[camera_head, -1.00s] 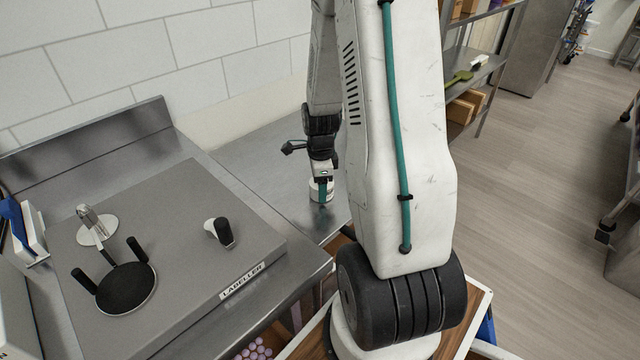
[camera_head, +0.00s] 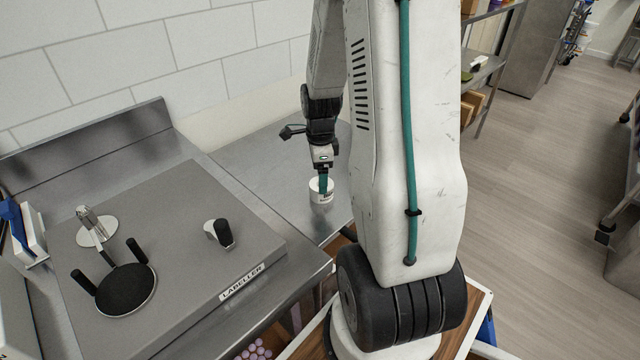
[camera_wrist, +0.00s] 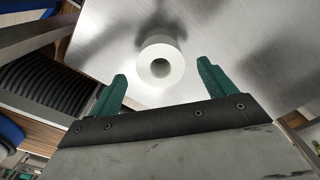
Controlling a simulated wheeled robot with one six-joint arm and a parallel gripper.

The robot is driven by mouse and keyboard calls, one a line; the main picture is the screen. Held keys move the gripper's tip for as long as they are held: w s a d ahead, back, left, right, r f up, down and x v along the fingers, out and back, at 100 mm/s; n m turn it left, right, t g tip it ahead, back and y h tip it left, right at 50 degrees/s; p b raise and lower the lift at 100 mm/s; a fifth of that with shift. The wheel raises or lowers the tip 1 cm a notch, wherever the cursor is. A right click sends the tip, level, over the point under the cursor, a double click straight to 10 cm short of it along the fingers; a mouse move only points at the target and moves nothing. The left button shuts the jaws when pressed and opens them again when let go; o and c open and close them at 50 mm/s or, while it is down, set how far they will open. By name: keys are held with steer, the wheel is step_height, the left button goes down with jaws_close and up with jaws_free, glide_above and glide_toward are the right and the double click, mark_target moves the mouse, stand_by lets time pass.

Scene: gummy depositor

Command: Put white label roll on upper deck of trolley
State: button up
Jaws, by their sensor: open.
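The white label roll (camera_head: 321,192) sits on the steel counter beside the labeller. In the wrist view the white label roll (camera_wrist: 160,62) shows its round core hole and lies ahead of the fingertips, between their lines. My gripper (camera_head: 324,184) is at the roll in the head view, with a green finger overlapping it. In the wrist view my gripper (camera_wrist: 160,80) has its two green fingers wide apart with nothing between them. I cannot tell from the head view whether a finger touches the roll. No trolley can be made out for certain.
The labeller (camera_head: 180,250) with its black disc and posts stands left of the roll. A tiled wall (camera_head: 200,60) runs behind the steel counter (camera_head: 255,160). A shelf rack (camera_head: 485,75) stands at the back right.

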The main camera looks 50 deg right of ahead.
step_height(320, 180, up, 7)
steer(key=s+a+r+n, duration=0.4)
steer(key=a+r+n, duration=0.7)
steer(key=a, duration=0.3)
steer(key=s+a+r+n+t, duration=0.1)
steer(key=s+a+r+n, duration=0.4)
steer(key=s+a+n, duration=0.6)
steer(key=s+n, duration=0.1)
steer(key=n, duration=0.3)
steer(key=shift+r, duration=0.1)
